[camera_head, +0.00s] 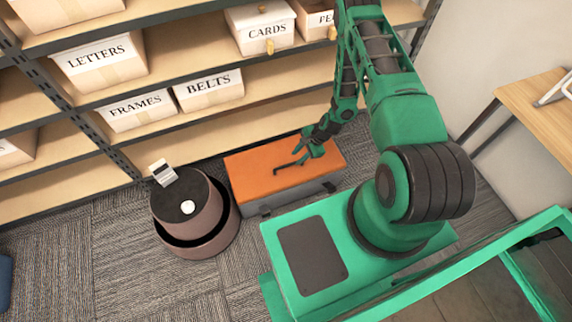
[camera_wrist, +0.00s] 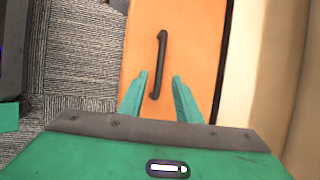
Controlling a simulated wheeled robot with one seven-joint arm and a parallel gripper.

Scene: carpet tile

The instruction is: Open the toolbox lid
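The toolbox (camera_head: 255,190) stands on the carpet in front of the shelves, with a grey body and an orange lid. The lid lies flat and closed. A dark bar handle (camera_wrist: 158,65) runs along the lid top; in the head view the handle (camera_head: 288,167) is partly beside my gripper. My gripper (camera_head: 309,153) is over the lid near the handle. In the wrist view its two green fingers (camera_wrist: 160,80) are spread apart, with the handle's near end between them in the picture. Nothing is held. Whether the fingers touch the lid cannot be told.
A round brown and black bin-like object (camera_head: 192,210) stands just left of the toolbox. The shelf unit (camera_head: 240,120) with labelled boxes is close behind it. A wooden table (camera_head: 540,105) is at the right. Open carpet (camera_head: 105,240) lies at the left.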

